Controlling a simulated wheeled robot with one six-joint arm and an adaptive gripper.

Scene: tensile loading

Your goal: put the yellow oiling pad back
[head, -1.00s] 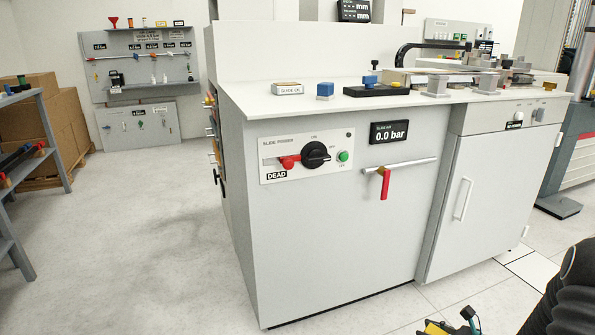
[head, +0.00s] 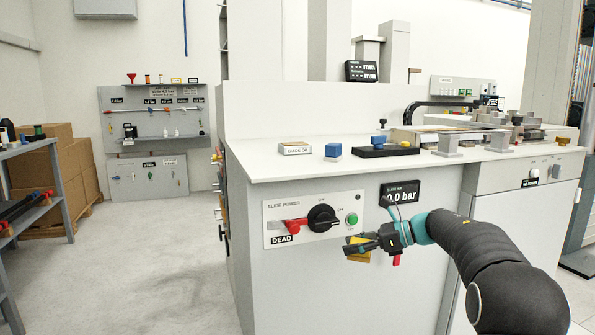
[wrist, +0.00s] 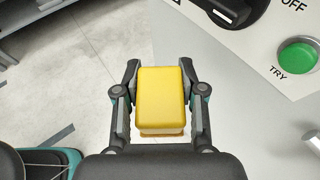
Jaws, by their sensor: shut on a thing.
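The yellow oiling pad (wrist: 162,98) is a yellow block with a brownish underside. My gripper (wrist: 160,92) is shut on it, with one finger on each side. In the head view the pad (head: 358,256) is partly hidden by my gripper (head: 364,244), in front of the grey cabinet, below the slide power panel. A white holder labelled GUIDE OIL (head: 295,150) stands on the bench top at the left.
The slide power panel (head: 315,219) has a red lever, a black knob and a green button (wrist: 298,54) close to my gripper. A black tray with a blue part (head: 386,150) and metal fixtures (head: 465,138) occupy the bench top further right.

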